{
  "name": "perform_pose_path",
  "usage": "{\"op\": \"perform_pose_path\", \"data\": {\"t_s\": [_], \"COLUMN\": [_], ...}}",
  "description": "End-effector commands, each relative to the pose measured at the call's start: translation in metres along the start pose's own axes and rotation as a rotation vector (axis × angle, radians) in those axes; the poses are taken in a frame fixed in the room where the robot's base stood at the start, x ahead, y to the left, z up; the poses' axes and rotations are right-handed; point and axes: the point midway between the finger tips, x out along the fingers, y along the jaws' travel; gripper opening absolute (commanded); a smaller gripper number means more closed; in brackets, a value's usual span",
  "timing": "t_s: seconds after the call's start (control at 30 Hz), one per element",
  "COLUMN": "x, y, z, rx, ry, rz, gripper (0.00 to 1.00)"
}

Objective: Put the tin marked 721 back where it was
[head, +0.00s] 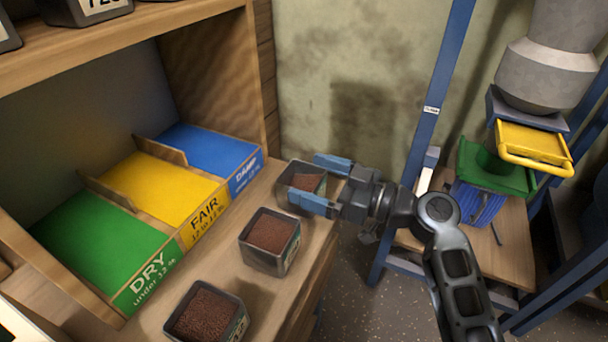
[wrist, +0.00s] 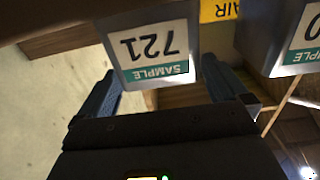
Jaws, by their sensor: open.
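The tin marked 721 (wrist: 150,50) shows upside down in the wrist view, with a white label and a teal SAMPLE band. In the head view this tin (head: 302,181) is the farthest of the row, holds brown grains and stands at the front of the wooden counter. My gripper (head: 306,178) is open, its blue fingers on either side of the tin. In the wrist view my gripper (wrist: 158,70) also has a finger on each side of it, and I cannot tell if they touch it.
A middle tin (head: 270,240) and a near tin (head: 207,312) stand along the counter. Behind them are a green DRY bay (head: 95,250), a yellow FAIR bay (head: 165,190) and a blue DAMP bay (head: 210,150). A shelf (head: 130,40) above holds more tins. Blue framing stands right.

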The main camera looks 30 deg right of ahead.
Motion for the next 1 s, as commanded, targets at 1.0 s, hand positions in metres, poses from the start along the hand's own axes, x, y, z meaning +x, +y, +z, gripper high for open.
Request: {"op": "perform_pose_path", "data": {"t_s": [1.0], "x": [-0.094], "y": [-0.013], "z": [0.022], "rx": [0.064], "ry": [-0.052], "rz": [0.048], "gripper": [1.0]}}
